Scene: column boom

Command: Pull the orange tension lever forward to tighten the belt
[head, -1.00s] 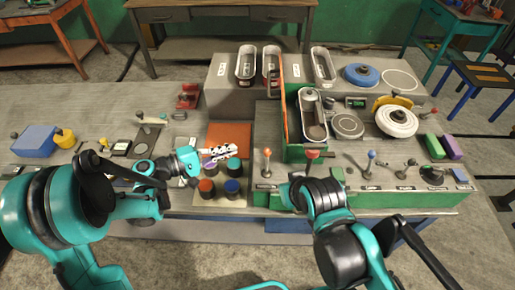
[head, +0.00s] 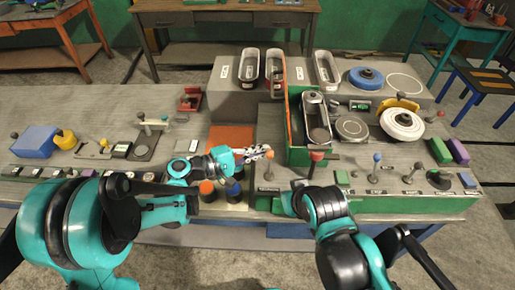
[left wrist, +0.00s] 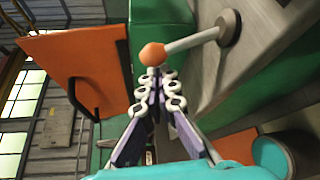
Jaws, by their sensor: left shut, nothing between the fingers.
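The orange tension lever (head: 269,155) has an orange knob on a metal rod and stands at the left end of the control panel in the head view. In the left wrist view its orange knob (left wrist: 152,54) is just beyond my fingertips, with the rod running right to a round base. My left gripper (head: 262,151) is shut and empty, its tips close to the knob; I cannot tell if they touch. Its two chain-like fingers (left wrist: 155,80) meet in the left wrist view. My right arm comes in at the lower right; its fingers do not show.
A red-knobbed lever (head: 317,156) stands right of the orange one, then a blue-knobbed lever (head: 377,158). Several dark jars with coloured lids (head: 207,188) sit below my left gripper. An orange plate (head: 232,137) lies behind it, and a green-walled housing (head: 293,130) rises behind the levers.

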